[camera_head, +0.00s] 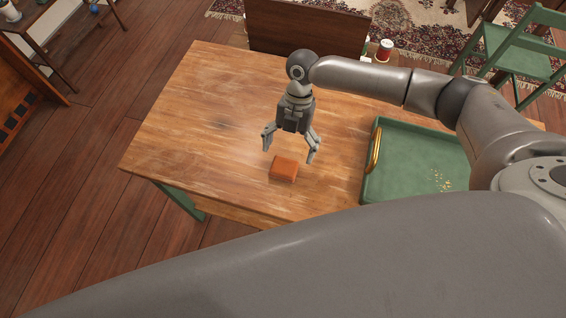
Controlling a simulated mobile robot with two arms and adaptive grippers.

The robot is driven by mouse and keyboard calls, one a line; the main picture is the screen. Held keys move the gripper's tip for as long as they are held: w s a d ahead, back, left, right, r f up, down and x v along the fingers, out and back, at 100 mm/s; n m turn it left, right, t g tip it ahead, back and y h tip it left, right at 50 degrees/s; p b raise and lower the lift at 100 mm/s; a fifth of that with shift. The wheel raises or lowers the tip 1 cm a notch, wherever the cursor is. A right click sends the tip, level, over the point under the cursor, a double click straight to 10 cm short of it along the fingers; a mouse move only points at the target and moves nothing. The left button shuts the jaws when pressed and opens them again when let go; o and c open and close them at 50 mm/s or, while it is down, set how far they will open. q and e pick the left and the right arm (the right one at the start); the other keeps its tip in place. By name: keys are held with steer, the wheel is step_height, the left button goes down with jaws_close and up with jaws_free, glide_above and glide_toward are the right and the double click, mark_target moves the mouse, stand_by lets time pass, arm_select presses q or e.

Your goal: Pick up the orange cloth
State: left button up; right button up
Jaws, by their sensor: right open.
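The orange cloth (283,169) lies as a small, thick folded block on the wooden table (200,120), near its front edge. My right gripper (290,156) points down at the cloth with its two fingers spread apart. The fingertips show just behind the cloth in the picture, one to each side. Nothing is between the fingers, and I cannot tell the exact height above the table. My left gripper is not in view.
A green tray (372,190) with a gold handle (374,150) stands right of the cloth. A brown panel (305,27) rises at the table's back. A green chair (515,50) is at the upper right. The table's left part is clear.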

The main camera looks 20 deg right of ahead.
mark_target(284, 166)
steer(key=shift+s+a+f, duration=0.1)
steer(key=shift+a+f, duration=0.05)
steer(key=shift+f, duration=0.25)
steer(key=x, duration=0.1)
steer(key=p+x, duration=0.1)
steer(key=x, duration=0.1)
steer(key=p+x, duration=0.1)
steer(key=x, duration=0.1)
steer(key=shift+s+a+r, duration=0.15)
steer(key=shift+a, duration=0.2)
steer(key=shift+f, duration=0.3)
steer(key=shift+c, duration=0.4)
steer(key=c, duration=0.7)
steer(key=shift+c, duration=1.2)
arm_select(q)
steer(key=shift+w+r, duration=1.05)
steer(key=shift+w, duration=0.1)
arm_select(e)
steer(key=shift+c, duration=0.3)
